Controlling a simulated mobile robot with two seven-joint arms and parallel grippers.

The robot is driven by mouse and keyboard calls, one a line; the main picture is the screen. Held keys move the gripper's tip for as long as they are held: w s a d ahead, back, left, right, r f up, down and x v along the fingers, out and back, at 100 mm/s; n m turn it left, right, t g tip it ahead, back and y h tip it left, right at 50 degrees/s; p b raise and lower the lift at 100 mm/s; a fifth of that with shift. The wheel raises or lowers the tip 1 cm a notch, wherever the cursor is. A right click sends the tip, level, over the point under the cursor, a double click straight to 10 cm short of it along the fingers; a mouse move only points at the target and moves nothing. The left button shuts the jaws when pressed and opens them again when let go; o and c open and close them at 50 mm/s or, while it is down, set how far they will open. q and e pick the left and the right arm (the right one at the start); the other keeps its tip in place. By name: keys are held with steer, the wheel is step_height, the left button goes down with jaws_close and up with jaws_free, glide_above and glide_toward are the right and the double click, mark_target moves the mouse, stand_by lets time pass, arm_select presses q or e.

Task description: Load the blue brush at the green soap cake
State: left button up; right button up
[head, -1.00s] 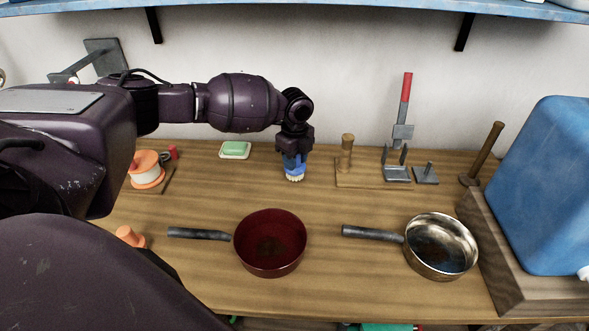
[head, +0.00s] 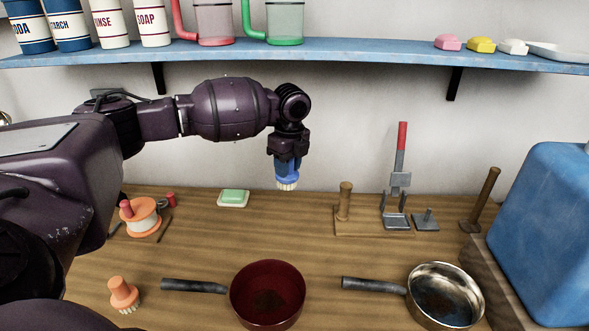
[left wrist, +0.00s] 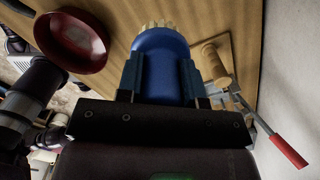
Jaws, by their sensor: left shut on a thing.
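My left gripper (head: 287,160) is shut on the blue brush (head: 288,176) and holds it in the air, pale bristles down, above the back of the wooden counter. The brush also shows between the fingers in the left wrist view (left wrist: 162,65). The green soap cake (head: 235,196) lies on a small white dish (head: 232,205) at the back of the counter, to the left of and below the brush. The brush is apart from the soap. The soap is not seen in the left wrist view. My right gripper is not in view.
A red pan (head: 268,295) and a steel pan (head: 444,297) stand at the front. An orange brush (head: 123,292) and an orange spool (head: 142,217) are at left. A wooden post (head: 344,203) and a red-handled metal tool (head: 400,180) stand right. A blue shelf (head: 330,56) runs above.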

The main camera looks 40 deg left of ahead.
arm_select(q)
steer(key=w+a+f+y+b, duration=0.1)
steer(key=a+f+y+b, duration=0.2)
steer(key=a, duration=0.8)
steer(key=w+a+f+b, duration=0.1)
steer(key=a+f+b, duration=0.3)
steer(key=a, duration=0.8)
step_height(320, 180, down, 6)
steer(key=shift+d+r+b, duration=0.1)
steer(key=shift+r+b, duration=0.1)
steer(key=shift+b, duration=1)
steer(key=shift+f, duration=0.4)
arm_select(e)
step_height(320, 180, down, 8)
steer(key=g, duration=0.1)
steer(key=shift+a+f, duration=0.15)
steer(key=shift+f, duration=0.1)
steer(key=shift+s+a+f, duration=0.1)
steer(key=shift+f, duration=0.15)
